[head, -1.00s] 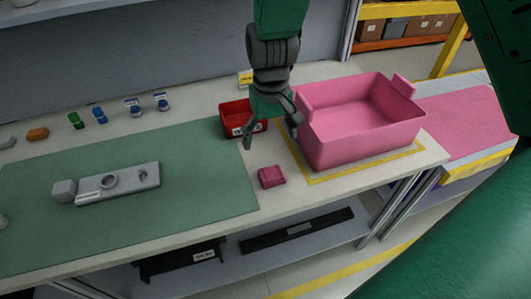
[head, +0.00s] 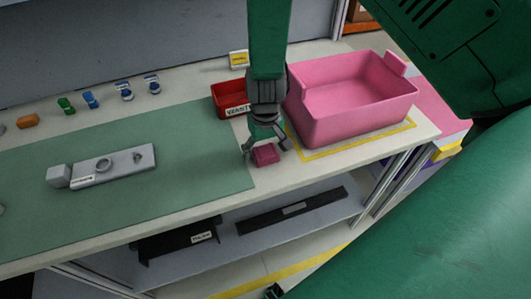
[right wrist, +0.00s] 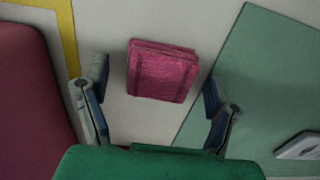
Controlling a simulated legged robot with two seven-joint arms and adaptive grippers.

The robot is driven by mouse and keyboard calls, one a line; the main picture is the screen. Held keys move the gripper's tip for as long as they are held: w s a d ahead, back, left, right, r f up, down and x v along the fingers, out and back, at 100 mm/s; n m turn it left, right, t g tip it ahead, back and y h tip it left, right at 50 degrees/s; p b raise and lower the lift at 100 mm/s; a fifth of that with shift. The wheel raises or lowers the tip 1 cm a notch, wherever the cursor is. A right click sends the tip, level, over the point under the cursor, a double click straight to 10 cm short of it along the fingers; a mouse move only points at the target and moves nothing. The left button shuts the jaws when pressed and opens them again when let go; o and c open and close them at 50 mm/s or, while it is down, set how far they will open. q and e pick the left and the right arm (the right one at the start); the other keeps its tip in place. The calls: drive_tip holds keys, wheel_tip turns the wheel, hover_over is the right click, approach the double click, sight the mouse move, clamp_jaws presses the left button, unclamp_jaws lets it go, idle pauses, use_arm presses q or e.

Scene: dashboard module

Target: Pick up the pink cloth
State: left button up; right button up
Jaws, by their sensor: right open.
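The pink cloth (head: 265,155) is a small folded pad lying on the pale worktop, between the green mat and the pink bin. My right gripper (head: 264,152) is right over it, pointing down, its fingers apart on either side. In the right wrist view the cloth (right wrist: 163,71) lies flat ahead of the open fingers (right wrist: 158,100), within the gap between them. The fingers do not appear to touch it.
The pink bin (head: 350,112) stands close to the right inside a yellow outline. A red labelled box (head: 229,99) is behind the gripper. The green mat (head: 190,165) with a grey fixture (head: 125,166) lies to the left. Small coloured parts line the back.

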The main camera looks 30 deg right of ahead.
sight(265, 151)
drive_tip(key=shift+a+f, duration=0.1)
drive_tip(key=shift+f, duration=0.15)
drive_tip(key=shift+a+r, duration=0.1)
drive_tip(key=shift+a, duration=0.05)
drive_tip(key=shift+d, duration=0.35)
drive_tip(key=c, duration=1.3)
drive_tip(key=shift+o, duration=0.2)
drive_tip(key=shift+a+r, duration=0.1)
drive_tip(key=shift+r, duration=0.2)
wheel_tip(265, 151, up, 9)
drive_tip(key=shift+r, duration=0.15)
drive_tip(key=shift+o, duration=0.7)
